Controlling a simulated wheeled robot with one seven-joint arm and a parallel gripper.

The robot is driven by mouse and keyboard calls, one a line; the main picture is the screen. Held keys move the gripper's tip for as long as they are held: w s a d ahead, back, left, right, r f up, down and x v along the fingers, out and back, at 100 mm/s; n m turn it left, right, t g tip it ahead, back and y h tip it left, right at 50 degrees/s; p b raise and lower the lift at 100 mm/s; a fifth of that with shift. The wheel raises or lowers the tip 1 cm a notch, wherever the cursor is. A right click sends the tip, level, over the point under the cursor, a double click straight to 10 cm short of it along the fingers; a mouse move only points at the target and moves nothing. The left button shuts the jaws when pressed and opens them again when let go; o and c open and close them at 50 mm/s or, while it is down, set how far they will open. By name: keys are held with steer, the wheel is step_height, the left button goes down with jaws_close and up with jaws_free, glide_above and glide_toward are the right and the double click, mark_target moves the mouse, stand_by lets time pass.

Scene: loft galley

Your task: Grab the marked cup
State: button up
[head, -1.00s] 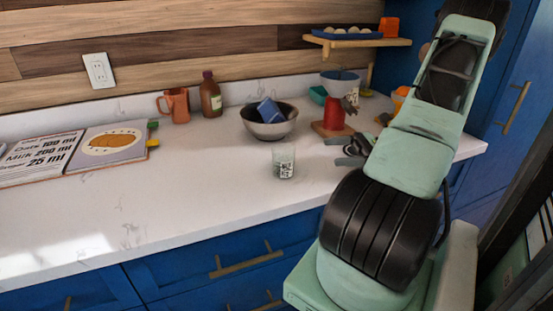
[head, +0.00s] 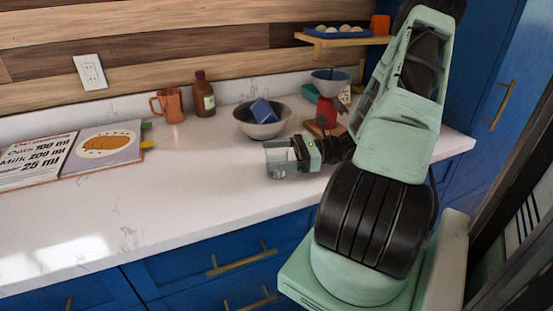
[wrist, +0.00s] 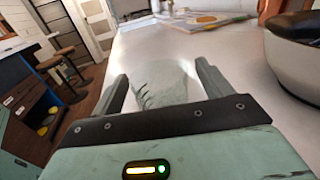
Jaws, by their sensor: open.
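The marked cup is a clear tumbler with dark print, standing upright on the white counter (head: 190,190). In the wrist view the cup (wrist: 163,84) sits between the two fingers, with its print toward the left finger. My gripper (wrist: 161,78) is open around it, a finger on either side; I cannot tell whether either finger touches the glass. In the head view my gripper (head: 272,157) reaches in from the right at cup height, and its fingers partly hide the cup (head: 279,158).
A grey bowl (head: 255,130) with a blue item inside stands just behind the cup. A copper mug (head: 168,104) and a brown bottle (head: 204,95) stand farther back. An open recipe book (head: 105,150) lies to the left. The counter between book and cup is clear.

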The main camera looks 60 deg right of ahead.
steer(key=shift+x, duration=0.9)
steer(key=shift+c, duration=0.2)
steer(key=c, duration=1)
